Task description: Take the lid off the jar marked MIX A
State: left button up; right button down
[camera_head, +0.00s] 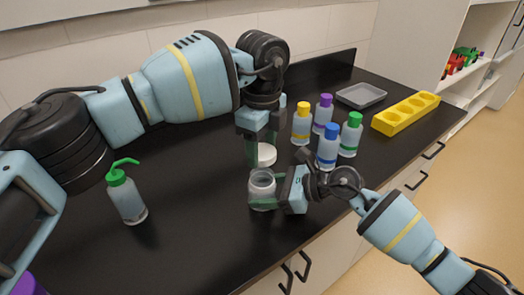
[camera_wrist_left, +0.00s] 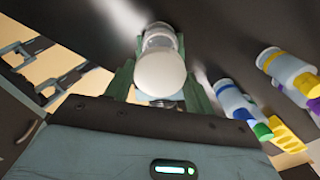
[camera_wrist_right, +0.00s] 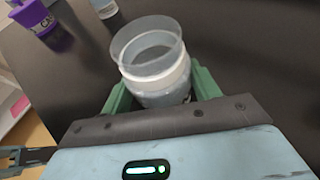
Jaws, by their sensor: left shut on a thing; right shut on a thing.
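A clear jar (camera_head: 262,188) stands near the front edge of the black counter, its mouth open and uncovered. In the right wrist view the jar (camera_wrist_right: 155,75) shows its open rim; its marking cannot be read. My right gripper (camera_head: 268,197) is shut around the jar's body from the right. A round white lid (camera_head: 265,155) is apart from the jar, just behind and above it in the head view. My left gripper (camera_head: 259,146), pointing down, is shut on the lid. The lid (camera_wrist_left: 161,75) fills the space between its fingers in the left wrist view, with the jar beyond.
Bottles with yellow (camera_head: 301,126), purple (camera_head: 322,113), blue (camera_head: 328,148) and green (camera_head: 350,136) caps stand close right of the grippers. A green-topped wash bottle (camera_head: 127,196) stands left. A grey tray (camera_head: 361,95) and yellow rack (camera_head: 405,115) lie at back right. The counter between wash bottle and jar is clear.

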aim_at(262, 150)
jog(key=shift+c, duration=1.5)
grip_release()
jog(key=shift+d, duration=0.1)
pick_arm(q)
notch_tip(262, 150, down, 3)
jog(key=shift+b, duration=0.55)
pick_arm(e)
jog(key=v, duration=1)
jog(key=shift+s+d, duration=0.15)
jog(key=shift+d, duration=0.15)
pick_arm(q)
jog(key=shift+f, duration=0.15)
pick_arm(e)
jog(key=shift+s+d+r, duration=0.2)
jog(key=shift+d+r, duration=0.15)
jog(key=shift+d, duration=0.15)
